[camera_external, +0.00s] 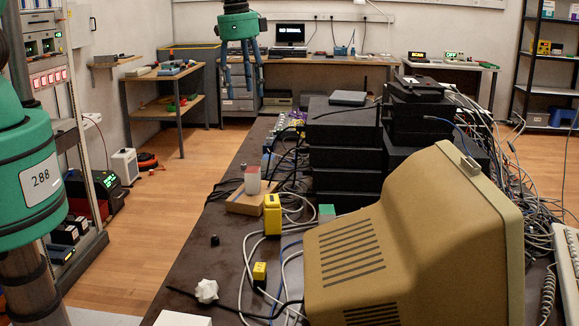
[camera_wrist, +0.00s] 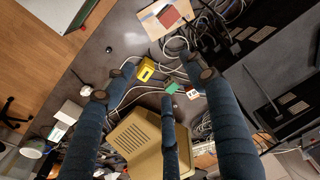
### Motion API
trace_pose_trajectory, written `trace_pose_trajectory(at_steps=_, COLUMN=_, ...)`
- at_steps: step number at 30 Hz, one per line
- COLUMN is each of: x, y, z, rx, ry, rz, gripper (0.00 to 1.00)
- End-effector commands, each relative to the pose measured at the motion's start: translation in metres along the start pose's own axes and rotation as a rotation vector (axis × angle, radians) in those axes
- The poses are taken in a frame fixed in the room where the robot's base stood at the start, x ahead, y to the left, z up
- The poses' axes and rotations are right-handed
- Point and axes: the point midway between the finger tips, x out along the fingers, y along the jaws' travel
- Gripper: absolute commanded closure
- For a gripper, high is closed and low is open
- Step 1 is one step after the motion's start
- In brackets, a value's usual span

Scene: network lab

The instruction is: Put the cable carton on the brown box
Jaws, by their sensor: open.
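The brown box (camera_external: 240,206) is a low, flat box lying on the dark table, left of the black equipment stacks. A small white and reddish carton (camera_external: 253,181), which I take to be the cable carton, stands upright on top of it. In the wrist view the brown box (camera_wrist: 150,27) is at the top edge, with the carton's reddish face (camera_wrist: 169,16) on it. My gripper (camera_external: 242,88) hangs high above the table toward the back, its blue fingers spread and empty. The fingers (camera_wrist: 160,80) also frame the wrist view, with nothing between them.
A yellow block (camera_external: 272,215) stands just in front of the brown box, among loose cables. A beige monitor (camera_external: 400,245) fills the table's front right. Black equipment (camera_external: 345,155) is stacked behind it. A crumpled white lump (camera_external: 206,291) lies near the front. The table's left strip is mostly clear.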

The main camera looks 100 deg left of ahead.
Motion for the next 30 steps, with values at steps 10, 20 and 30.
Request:
trace_pose_trajectory(at_steps=10, x=-0.109, y=0.066, z=0.018, rx=0.004, ry=0.083, rz=-0.020, gripper=0.44)
trace_pose_trajectory(at_steps=20, x=-0.192, y=0.124, z=0.057, rx=0.004, ry=0.160, rz=-0.024, gripper=0.44)
trace_pose_trajectory(at_steps=30, x=-0.256, y=0.178, z=0.115, rx=0.003, ry=0.242, rz=-0.016, gripper=0.44)
